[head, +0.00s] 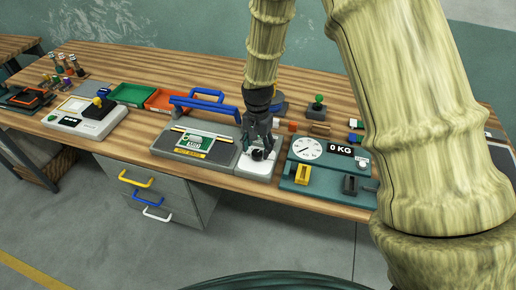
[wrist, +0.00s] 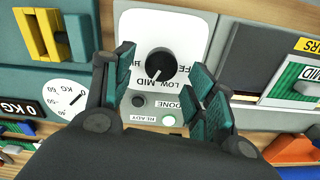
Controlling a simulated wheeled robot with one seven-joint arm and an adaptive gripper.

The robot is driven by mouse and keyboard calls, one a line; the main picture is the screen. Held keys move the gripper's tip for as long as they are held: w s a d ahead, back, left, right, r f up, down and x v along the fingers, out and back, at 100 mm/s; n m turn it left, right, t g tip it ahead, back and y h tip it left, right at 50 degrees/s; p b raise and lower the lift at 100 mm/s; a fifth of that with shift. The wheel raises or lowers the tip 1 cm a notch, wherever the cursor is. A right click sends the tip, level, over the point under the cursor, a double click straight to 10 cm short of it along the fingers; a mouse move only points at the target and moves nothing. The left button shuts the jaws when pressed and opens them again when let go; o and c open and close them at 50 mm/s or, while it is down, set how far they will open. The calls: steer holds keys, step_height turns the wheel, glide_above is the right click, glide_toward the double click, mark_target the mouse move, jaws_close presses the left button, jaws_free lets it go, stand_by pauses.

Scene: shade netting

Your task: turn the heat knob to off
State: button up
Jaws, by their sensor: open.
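The heat knob (wrist: 158,63) is a round black dial on a white panel (wrist: 190,35). Its white mark points down and slightly left in the wrist view, toward the MID lettering. LOW lettering is beside it, and the labels at both sides are partly hidden by my fingers. My gripper (wrist: 160,66) is open, with one finger on each side of the knob; I cannot tell whether either touches it.
A grey case with a blue handle (head: 205,97) stands close on the left. A teal scale (head: 320,170) reading 0 KG, with a yellow block, stands close on the right.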

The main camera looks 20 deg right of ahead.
steer(key=shift+f, duration=1.15)
steer(key=shift+c, duration=0.5)
steer(key=c, duration=0.9)
